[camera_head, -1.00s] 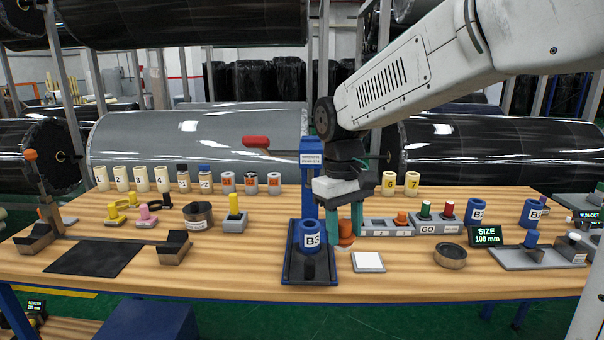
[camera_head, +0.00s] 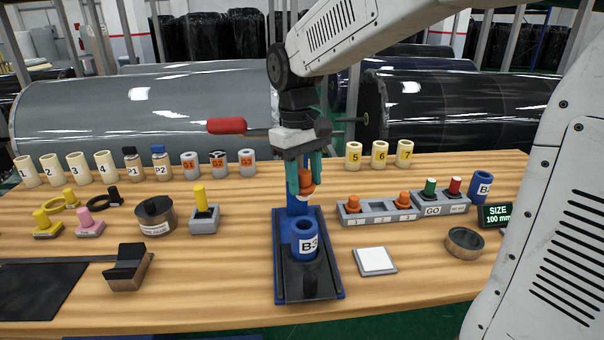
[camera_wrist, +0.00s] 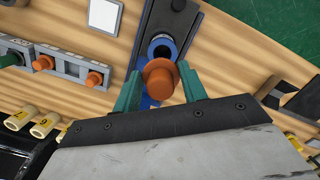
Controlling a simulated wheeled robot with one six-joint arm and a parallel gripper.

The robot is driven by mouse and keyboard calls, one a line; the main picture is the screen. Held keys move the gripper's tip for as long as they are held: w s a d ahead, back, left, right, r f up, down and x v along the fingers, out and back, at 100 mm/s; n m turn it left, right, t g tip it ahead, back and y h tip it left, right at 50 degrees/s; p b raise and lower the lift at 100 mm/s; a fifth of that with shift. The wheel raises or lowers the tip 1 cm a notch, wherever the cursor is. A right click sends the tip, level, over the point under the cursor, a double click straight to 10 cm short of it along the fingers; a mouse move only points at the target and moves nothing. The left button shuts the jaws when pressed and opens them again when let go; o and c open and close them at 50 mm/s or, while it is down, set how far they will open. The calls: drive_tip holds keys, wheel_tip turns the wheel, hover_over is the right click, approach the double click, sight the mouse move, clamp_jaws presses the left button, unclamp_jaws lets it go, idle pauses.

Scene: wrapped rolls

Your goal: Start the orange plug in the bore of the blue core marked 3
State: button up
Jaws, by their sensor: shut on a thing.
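My gripper (camera_head: 305,186) is shut on an orange plug (camera_head: 306,180), a stepped piece with a wider flange. The blue core marked 3 (camera_head: 305,243) stands upright on the dark base (camera_head: 306,285) of the blue press stand, its label reading B3. The plug is above the core in the head view, with a clear gap between them. In the wrist view the plug (camera_wrist: 160,80) sits between the green fingertips. The core's open bore (camera_wrist: 161,48) shows just beyond it, so the plug is offset towards the stand's column. Part of the core is hidden there by the plug.
The press stand's red-handled lever (camera_head: 226,126) reaches left behind my gripper. A white pad (camera_head: 376,261) lies right of the base. A grey tray (camera_head: 376,217) holds other orange plugs. A dark ring (camera_head: 465,242) lies farther right.

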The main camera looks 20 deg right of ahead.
wheel_tip(320, 180, down, 6)
drive_tip(key=shift+f, duration=0.15)
idle(0.7)
drive_tip(key=shift+s+f, duration=0.1)
drive_tip(key=shift+f, duration=0.95)
idle(1.2)
idle(0.4)
drive_tip(key=o, duration=1)
drive_tip(key=r, duration=0.5)
drive_tip(key=w+r, duration=0.1)
drive_tip(key=r, duration=0.1)
drive_tip(key=shift+a+r, duration=0.1)
drive_tip(key=shift+r, duration=0.3)
